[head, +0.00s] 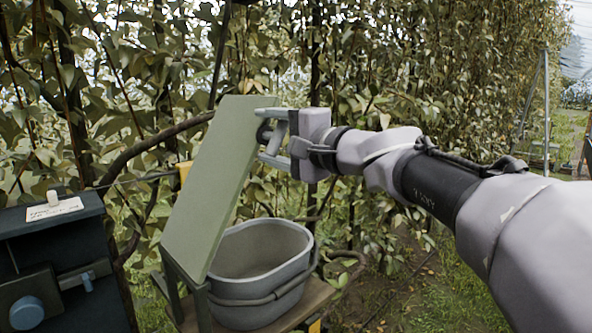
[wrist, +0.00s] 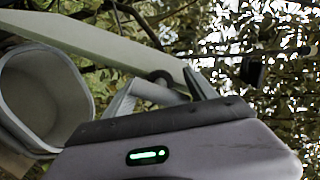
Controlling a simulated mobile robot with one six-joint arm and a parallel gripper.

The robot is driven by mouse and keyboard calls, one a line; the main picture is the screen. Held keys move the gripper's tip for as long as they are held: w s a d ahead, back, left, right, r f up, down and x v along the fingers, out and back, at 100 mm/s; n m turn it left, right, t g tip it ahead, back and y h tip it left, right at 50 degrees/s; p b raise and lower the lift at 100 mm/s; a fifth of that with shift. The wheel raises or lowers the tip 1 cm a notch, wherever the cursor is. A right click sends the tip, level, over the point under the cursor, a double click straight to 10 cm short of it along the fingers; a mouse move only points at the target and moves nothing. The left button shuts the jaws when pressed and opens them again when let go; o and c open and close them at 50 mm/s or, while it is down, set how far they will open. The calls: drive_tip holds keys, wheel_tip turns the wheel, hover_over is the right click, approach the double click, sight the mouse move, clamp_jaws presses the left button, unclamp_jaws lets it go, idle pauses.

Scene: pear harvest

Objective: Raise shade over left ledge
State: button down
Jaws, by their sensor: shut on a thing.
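The shade is a flat pale green panel (head: 215,180), tilted steeply with its upper edge high and its lower edge by a grey frame at the ledge. My gripper (head: 268,135) is at the panel's upper right side, shut on a dark round handle there. In the wrist view the panel (wrist: 90,42) runs slantwise across the upper left, and my gripper (wrist: 165,88) is closed around the dark handle. The wooden ledge (head: 312,300) shows below the panel. The panel hides part of the ledge behind it.
A grey oval tub (head: 262,290), empty as far as I see, stands on the ledge right of the panel; it also shows in the wrist view (wrist: 50,90). A dark box (head: 65,265) with a blue knob stands at left. Leafy branches are close behind. Grass lies open at right.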

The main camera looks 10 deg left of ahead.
drive_tip(key=s+a+r+n+b, duration=0.3)
drive_tip(key=s+a, duration=0.5)
drive_tip(key=s, duration=0.3)
drive_tip(key=shift+a+r+n, duration=0.25)
drive_tip(key=shift+r+n, duration=0.45)
drive_tip(key=shift+n, duration=0.7)
drive_tip(key=c, duration=0.6)
unclamp_jaws()
drive_tip(key=shift+f, duration=0.1)
